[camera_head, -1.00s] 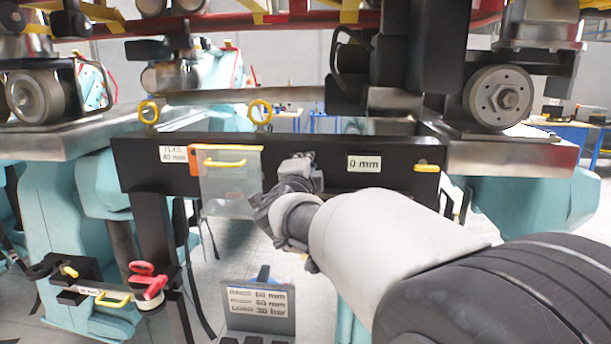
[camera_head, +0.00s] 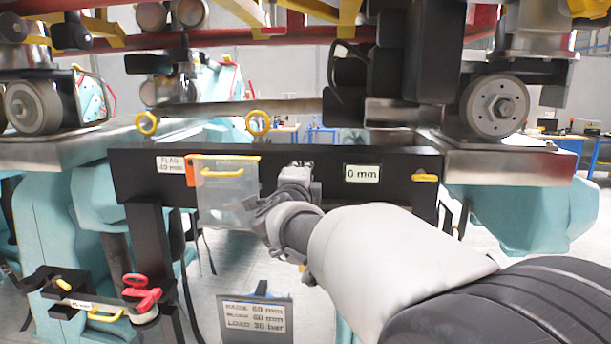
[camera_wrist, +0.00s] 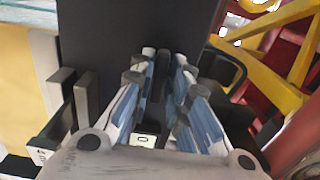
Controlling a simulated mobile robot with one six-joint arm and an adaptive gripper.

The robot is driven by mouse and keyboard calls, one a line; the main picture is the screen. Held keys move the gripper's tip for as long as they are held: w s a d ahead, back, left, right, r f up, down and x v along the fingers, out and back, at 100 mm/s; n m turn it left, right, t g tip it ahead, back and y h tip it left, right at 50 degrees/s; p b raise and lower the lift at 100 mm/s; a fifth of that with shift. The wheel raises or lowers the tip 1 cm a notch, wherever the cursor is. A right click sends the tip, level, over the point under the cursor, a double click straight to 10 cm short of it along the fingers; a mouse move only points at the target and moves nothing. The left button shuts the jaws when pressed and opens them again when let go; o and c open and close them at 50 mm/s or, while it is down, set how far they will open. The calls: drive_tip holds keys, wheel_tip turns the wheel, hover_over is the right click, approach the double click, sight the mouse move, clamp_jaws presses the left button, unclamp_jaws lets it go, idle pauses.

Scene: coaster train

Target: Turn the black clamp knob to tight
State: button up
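My gripper (camera_head: 293,178) is in front of the long black crossbar (camera_head: 335,188), left of its "0 mm" label (camera_head: 362,173). In the wrist view my gripper (camera_wrist: 163,68) has its two blue-sided fingers apart. A narrow dark piece (camera_wrist: 161,85) shows in the gap between them; I cannot tell whether it is the black clamp knob or whether the fingers touch it. A small label reading 0 (camera_wrist: 145,139) is low in the gap. No black clamp knob can be clearly made out in the head view; my gripper and arm cover part of the crossbar.
A clear box (camera_head: 226,200) with a yellow handle hangs left of my gripper. A red knob (camera_head: 141,292) is on a bracket at lower left. A grey sign (camera_head: 255,316) stands below. Wheels (camera_head: 495,106) and red and yellow framework are above the crossbar.

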drive_tip(key=shift+o, duration=1.3)
drive_tip(key=shift+w, duration=0.1)
drive_tip(key=shift+f, duration=0.1)
drive_tip(key=s, duration=1.2)
drive_tip(key=shift+a, duration=0.2)
